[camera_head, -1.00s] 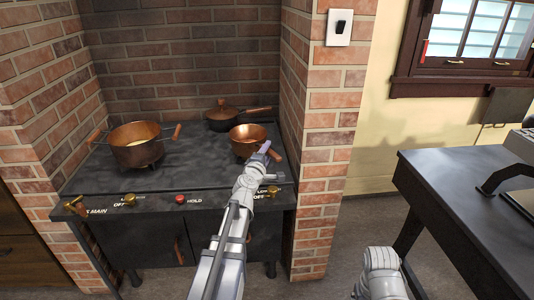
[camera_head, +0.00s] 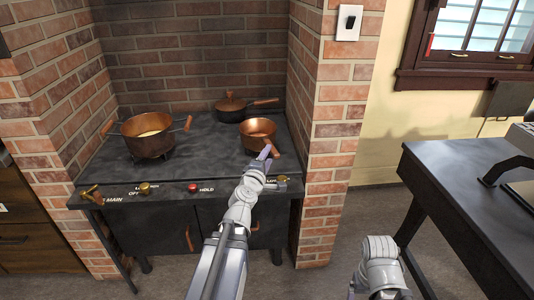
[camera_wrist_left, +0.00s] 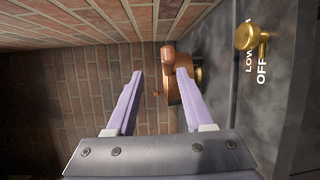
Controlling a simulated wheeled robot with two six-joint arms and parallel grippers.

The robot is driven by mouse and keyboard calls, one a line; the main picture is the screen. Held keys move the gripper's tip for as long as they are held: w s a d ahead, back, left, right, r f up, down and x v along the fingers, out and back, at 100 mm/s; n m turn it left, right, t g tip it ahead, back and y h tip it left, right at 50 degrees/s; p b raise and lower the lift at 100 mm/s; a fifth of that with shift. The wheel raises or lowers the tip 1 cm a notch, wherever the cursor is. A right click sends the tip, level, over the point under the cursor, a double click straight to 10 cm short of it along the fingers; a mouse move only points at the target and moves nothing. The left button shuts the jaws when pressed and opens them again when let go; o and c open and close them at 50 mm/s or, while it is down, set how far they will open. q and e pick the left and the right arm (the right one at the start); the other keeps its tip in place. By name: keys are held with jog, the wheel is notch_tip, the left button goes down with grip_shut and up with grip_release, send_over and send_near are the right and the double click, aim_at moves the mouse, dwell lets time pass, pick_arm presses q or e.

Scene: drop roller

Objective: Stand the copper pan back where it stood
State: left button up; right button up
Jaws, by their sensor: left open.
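The copper pan (camera_head: 258,134) stands on the right part of the dark stove top, with its open mouth up. Its wooden handle (camera_head: 274,149) points toward the front right. My left gripper (camera_head: 265,151) is at the handle side of the pan, near the stove's front edge. In the left wrist view its two purple fingers (camera_wrist_left: 160,73) are spread with nothing held between them. The pan shows there beyond the right finger (camera_wrist_left: 186,92), partly hidden by it, with its handle end (camera_wrist_left: 167,58) between the fingertips. My right gripper does not show, only my right arm.
A larger copper pot (camera_head: 150,142) stands on the stove's left, and a lidded pan (camera_head: 230,107) stands at the back. Brick walls (camera_head: 333,110) close the stove in. A dark table (camera_head: 450,170) stands at right.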

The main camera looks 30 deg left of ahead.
pick_arm(q)
jog(key=o, duration=0.8)
jog(key=shift+c, duration=0.2)
